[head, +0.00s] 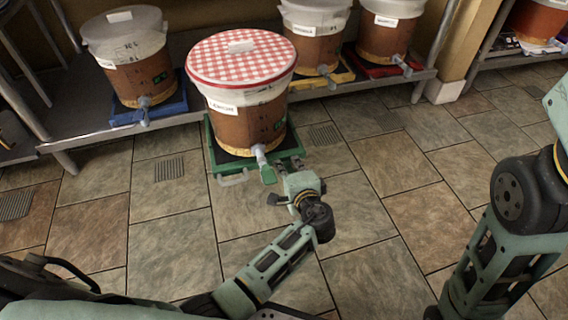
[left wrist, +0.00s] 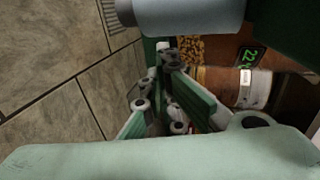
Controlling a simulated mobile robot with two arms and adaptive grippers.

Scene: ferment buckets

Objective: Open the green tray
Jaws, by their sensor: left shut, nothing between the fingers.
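The green tray (head: 211,153) sticks out from the low shelf at the middle left. A pale handle (head: 233,180) is on the tray's front edge. My left gripper (head: 288,163) is at the tray's front right corner, right of the tap, shut and empty. The left wrist view shows its fingers (left wrist: 168,58) close to the tray's green edge and the bucket; contact is unclear. My right gripper is out of view.
A bucket on a blue tray (head: 176,111) stands to the left. Buckets on a yellow tray (head: 340,77) and a red tray (head: 381,68) stand to the right on the grey shelf (head: 85,130). The tiled floor (head: 170,215) in front is clear.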

